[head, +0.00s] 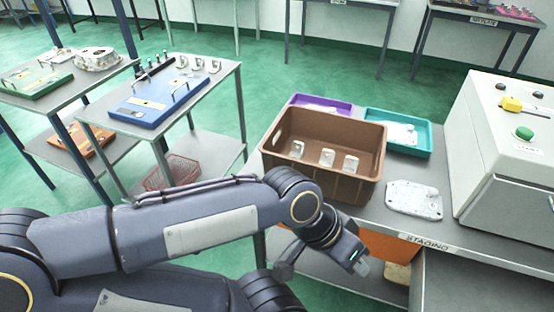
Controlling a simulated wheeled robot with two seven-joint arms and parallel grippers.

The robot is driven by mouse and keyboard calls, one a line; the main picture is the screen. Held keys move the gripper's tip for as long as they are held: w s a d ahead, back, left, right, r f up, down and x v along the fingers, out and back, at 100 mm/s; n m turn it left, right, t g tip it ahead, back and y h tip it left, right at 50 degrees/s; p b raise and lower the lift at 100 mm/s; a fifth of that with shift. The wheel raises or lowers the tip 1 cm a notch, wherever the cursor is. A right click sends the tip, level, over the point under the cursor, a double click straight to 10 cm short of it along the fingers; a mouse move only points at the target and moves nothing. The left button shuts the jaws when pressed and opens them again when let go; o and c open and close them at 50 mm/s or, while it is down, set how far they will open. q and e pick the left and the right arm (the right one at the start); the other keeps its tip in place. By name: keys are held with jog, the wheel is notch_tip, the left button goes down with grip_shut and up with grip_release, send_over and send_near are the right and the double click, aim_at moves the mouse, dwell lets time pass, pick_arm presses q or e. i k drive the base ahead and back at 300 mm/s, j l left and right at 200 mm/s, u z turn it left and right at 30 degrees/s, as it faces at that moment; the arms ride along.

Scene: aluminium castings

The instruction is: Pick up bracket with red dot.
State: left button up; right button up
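Three small light metal brackets show inside the brown crate (325,183): a left one (298,149), a middle one (327,157) and a right one (351,163). I cannot make out a red dot on any of them. More bracket-like pieces (199,64) stand at the back of the left table. My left gripper (357,264) is in front of and below the crate, near the front edge of the staging table, apart from the brackets. Its fingers are too unclear to tell open from shut. My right gripper is not in view.
The staging table (375,213) also holds a purple tray (322,100), a teal tray (425,146), a flat casting (414,199) and a grey machine (500,180) with a green button. An orange bin (388,243) sits beneath. A blue fixture board (150,105) lies on the left table.

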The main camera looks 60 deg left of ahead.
aim_at(327, 160)
jog(key=u, duration=1.7)
jog(key=i+j+z, duration=0.1)
jog(key=j, duration=0.25)
jog(key=i+j, duration=0.3)
jog(key=i+j+z, duration=0.15)
jog(key=j, duration=0.25)
jog(key=i+j, duration=0.2)
jog(key=j, duration=0.15)
jog(key=i+j+z, duration=0.15)
jog(key=j, duration=0.25)
jog(key=i+j, duration=0.15)
jog(key=j, duration=0.25)
jog(key=i+j+z, duration=0.15)
jog(key=j, duration=0.25)
